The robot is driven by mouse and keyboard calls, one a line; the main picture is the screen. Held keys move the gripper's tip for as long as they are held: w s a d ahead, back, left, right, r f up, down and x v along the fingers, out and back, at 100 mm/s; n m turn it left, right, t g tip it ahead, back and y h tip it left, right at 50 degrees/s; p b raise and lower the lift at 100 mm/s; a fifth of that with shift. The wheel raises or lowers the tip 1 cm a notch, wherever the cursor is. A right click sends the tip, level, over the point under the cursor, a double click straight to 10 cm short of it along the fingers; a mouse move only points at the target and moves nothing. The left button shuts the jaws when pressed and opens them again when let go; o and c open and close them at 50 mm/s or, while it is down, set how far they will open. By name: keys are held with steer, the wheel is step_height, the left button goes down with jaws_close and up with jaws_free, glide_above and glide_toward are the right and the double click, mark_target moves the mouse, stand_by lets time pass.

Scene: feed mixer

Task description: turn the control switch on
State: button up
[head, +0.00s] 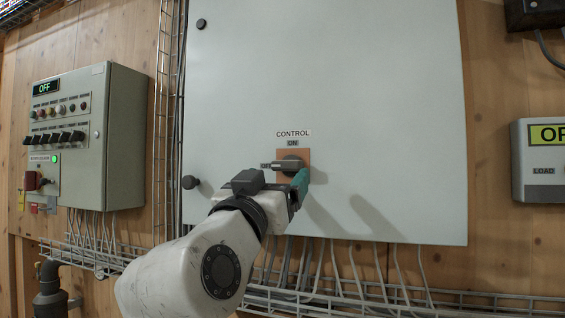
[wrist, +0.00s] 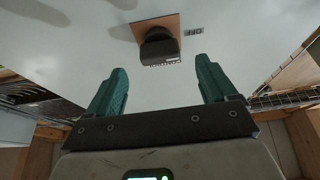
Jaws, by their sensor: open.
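The control switch (head: 287,165) is a dark rotary knob on an orange plate, on the front of a large pale grey cabinet. Its handle points left towards the OFF label; the ON label (head: 292,143) is above it. My gripper (head: 290,184) is just in front of and below the switch, partly covering the plate's lower part. In the wrist view the switch (wrist: 158,46) is beyond the fingertips, roughly centred between them, with an OFF label beside it. My gripper (wrist: 160,66) is open, its two teal fingers apart with nothing between them.
The large grey cabinet (head: 390,110) is flat and mostly clear around the switch. A black knob (head: 190,182) sits at its left edge. A smaller control box (head: 118,140) with an OFF display hangs at left. Cables and a wire tray (head: 400,292) run below.

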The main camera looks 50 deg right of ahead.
mark_target(285, 169)
steer(key=shift+p+x, duration=0.65)
steer(key=shift+x, duration=1.95)
steer(key=shift+c, duration=0.4)
steer(key=c, duration=1)
